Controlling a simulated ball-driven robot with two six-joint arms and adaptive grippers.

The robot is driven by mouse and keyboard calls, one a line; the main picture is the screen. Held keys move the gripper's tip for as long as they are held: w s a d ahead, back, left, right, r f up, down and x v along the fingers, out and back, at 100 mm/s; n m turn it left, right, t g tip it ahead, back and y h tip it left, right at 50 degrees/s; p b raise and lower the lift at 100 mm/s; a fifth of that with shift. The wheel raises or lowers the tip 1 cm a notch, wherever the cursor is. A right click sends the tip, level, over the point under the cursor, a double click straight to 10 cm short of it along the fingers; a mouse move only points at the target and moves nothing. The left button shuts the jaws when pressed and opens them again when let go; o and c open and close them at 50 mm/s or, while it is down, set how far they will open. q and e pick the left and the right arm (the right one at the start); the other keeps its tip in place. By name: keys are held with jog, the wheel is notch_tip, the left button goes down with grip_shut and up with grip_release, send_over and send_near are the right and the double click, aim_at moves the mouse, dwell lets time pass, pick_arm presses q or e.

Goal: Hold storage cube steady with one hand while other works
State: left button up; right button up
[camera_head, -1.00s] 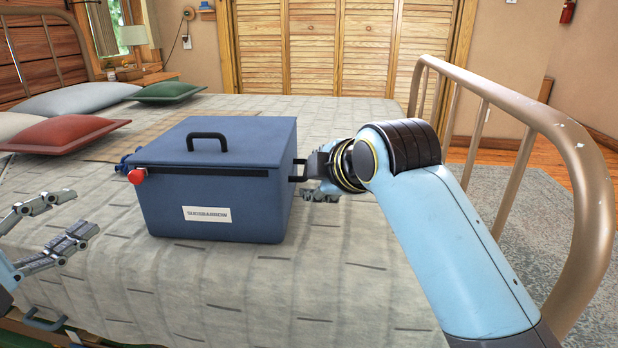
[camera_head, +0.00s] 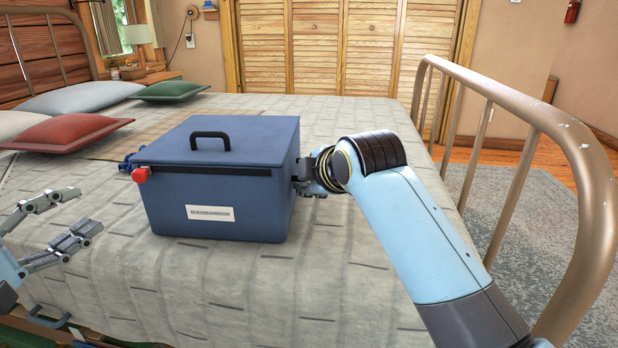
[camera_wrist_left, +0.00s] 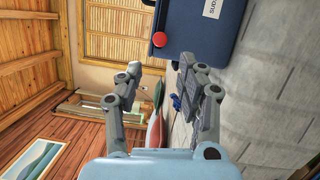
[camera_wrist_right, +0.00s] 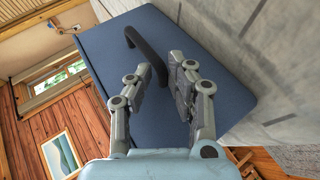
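The storage cube (camera_head: 215,205) is a blue lidded box with a white label, a black lid handle (camera_head: 210,140) and a red knob (camera_head: 141,175). It stands upright on the bed; part of it shows in the left wrist view (camera_wrist_left: 205,25). My right gripper (camera_head: 308,182) is at the cube's right side, by the black side fitting. In the right wrist view its fingers (camera_wrist_right: 160,70) are apart, with the blue cube (camera_wrist_right: 110,60) behind them; contact cannot be told. My left gripper (camera_head: 78,215) is open and empty, left of the cube and apart from it.
The bed (camera_head: 300,290) has a pale cover with free room in front of and behind the cube. A metal bed rail (camera_head: 585,190) curves along the right. Red (camera_head: 65,132) and green (camera_head: 168,91) pillows lie at the far left.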

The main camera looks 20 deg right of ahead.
aim_at(133, 162)
pick_arm(q)
jog(key=shift+c, duration=0.4)
jog(key=w+a, duration=0.1)
jog(key=a, duration=0.1)
jog(key=a+r+m+y, duration=0.1)
jog(key=a, duration=0.1)
jog(key=w+a+r+m+y, duration=0.1)
jog(key=a, duration=0.1)
jog(key=shift+w+r+t, duration=0.25)
jog(key=shift+w+t, duration=0.05)
jog(key=shift+w, duration=0.05)
grip_shut()
jog(key=shift+w+d+f, duration=0.15)
jog(key=shift+w+d, duration=0.75)
jog(key=shift+d, duration=0.75)
jog(key=shift+w+d+f, duration=0.15)
jog(key=shift+w+d, duration=0.7)
jog(key=shift+d, duration=0.85)
jog(key=shift+w+d+f, duration=0.15)
jog(key=shift+w+d, duration=0.75)
jog(key=shift+d, duration=0.75)
